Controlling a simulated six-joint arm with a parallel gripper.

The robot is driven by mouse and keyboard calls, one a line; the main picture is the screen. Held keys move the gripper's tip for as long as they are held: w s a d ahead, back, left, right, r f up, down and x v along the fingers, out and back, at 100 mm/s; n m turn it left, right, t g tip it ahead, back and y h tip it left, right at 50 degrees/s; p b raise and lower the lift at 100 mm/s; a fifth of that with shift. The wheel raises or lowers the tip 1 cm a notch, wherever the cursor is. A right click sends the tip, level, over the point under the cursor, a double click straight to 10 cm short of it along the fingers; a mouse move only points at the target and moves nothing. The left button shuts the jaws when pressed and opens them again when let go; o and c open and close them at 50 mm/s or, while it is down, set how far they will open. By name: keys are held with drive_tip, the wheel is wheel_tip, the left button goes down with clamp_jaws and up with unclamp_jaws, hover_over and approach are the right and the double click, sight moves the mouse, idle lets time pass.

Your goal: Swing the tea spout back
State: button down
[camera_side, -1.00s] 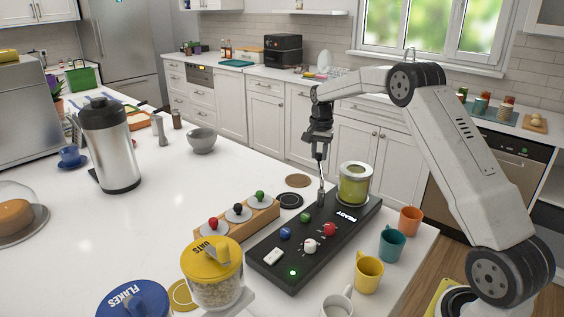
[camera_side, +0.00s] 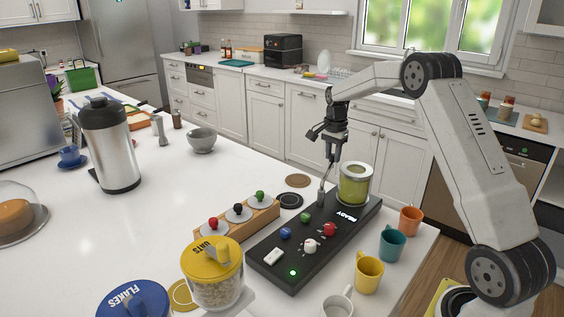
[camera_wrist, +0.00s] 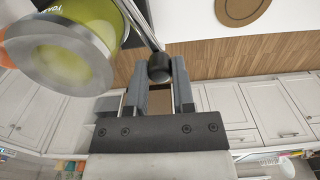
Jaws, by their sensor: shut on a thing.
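A thin metal lever (camera_side: 322,187) rises from the far end of the black control panel (camera_side: 270,247), leaning to the right at its top. In the wrist view its rod (camera_wrist: 137,20) ends in a black knob (camera_wrist: 160,69). My gripper (camera_side: 332,155) is shut on this knob, which sits between the two fingers (camera_wrist: 160,80). A green glass jar (camera_side: 354,186) stands on the panel just right of the lever. It also fills the upper left of the wrist view (camera_wrist: 95,30). I cannot make out a separate tea spout.
The panel has blue, red and white knobs and a lit green light. An oats jar (camera_side: 213,272) stands in front.

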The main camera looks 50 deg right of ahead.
drive_tip(key=shift+c, duration=2.3)
unclamp_jaws()
drive_tip(key=shift+s, duration=0.1)
drive_tip(key=shift+r, duration=0.15)
drive_tip(key=shift+r, duration=3.8)
drive_tip(key=shift+a+f+n, duration=0.15)
drive_tip(key=shift+a+n, duration=0.15)
drive_tip(key=shift+a, duration=0.15)
drive_tip(key=s+a+f+n+t, duration=0.1)
drive_tip(key=s+a+f+n, duration=0.2)
drive_tip(key=s+a+n, duration=0.3)
drive_tip(key=s+a+f+n, duration=0.4)
drive_tip(key=s+a, duration=0.3)
drive_tip(key=a, duration=0.5)
drive_tip(key=s+a+f+n+t, duration=0.1)
drive_tip(key=s+a+f+n, duration=0.3)
drive_tip(key=a, duration=0.5)
drive_tip(key=s+n, duration=0.2)
drive_tip(key=n, duration=0.1)
drive_tip(key=shift+s+a+f+n+t, duration=0.2)
drive_tip(key=shift+s+f+n+t, duration=0.05)
drive_tip(key=shift+s+n+t, duration=0.05)
